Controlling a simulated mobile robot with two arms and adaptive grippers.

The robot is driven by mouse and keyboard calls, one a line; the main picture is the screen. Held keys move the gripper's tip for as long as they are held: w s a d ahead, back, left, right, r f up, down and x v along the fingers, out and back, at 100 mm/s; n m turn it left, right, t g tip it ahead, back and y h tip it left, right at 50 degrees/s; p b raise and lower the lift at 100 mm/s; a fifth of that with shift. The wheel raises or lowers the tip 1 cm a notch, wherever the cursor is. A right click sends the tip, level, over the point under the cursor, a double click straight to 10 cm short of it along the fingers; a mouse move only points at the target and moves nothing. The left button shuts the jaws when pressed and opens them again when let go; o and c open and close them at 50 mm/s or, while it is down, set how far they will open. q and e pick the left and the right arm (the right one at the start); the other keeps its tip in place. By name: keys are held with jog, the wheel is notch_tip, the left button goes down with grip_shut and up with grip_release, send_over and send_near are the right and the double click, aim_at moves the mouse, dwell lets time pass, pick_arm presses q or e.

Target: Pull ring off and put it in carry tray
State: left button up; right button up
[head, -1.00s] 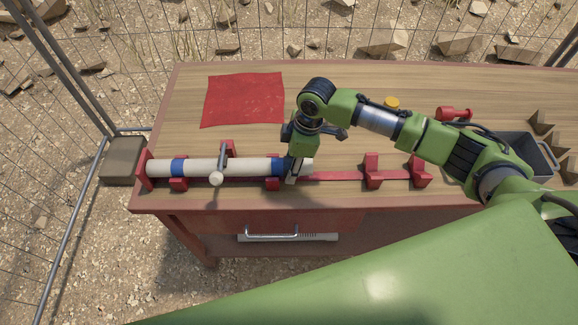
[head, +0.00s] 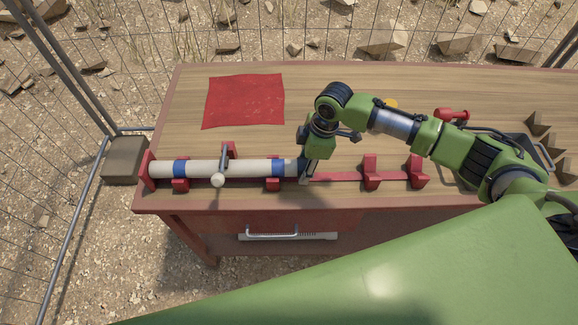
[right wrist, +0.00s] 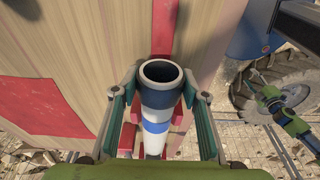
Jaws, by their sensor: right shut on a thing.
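A white tube (head: 245,169) with blue bands lies level in red cradles along the table's front edge. My right gripper (head: 304,172) is shut at the tube's right end, on what looks like a dark grey-blue ring (head: 289,168). In the right wrist view, the pale-rimmed open end (right wrist: 161,72) sits between the two fingers, with the dark section (right wrist: 158,98) and a blue band behind it. Whether the ring is clear of the tube cannot be told. The carry tray (head: 513,141), a dark grey bin, stands at the right, partly behind my arm.
A metal clamp bar (head: 222,165) crosses the tube. Empty red cradles (head: 371,172) stand to the right of the gripper. A red cloth (head: 243,100) lies at the back left. A red object (head: 452,114) and a yellow piece (head: 391,103) lie behind my arm.

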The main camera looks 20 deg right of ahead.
jog(key=shift+s+d+p, duration=0.25)
jog(key=shift+d+p, duration=0.1)
jog(key=shift+d, duration=0.55)
jog(key=shift+s+d+p, duration=0.3)
jog(key=shift+d+p, duration=0.05)
jog(key=shift+d, duration=0.5)
jog(key=shift+s+d+p, duration=0.25)
jog(key=shift+d+p, duration=0.1)
jog(key=shift+d, duration=0.55)
jog(key=a+p+v, duration=0.1)
jog(key=p+v, duration=0.6)
jog(key=shift+w+a+r+p, duration=0.2)
jog(key=shift+a+r+p, duration=0.05)
jog(key=shift+r+p, duration=0.15)
jog(key=shift+f, duration=0.1)
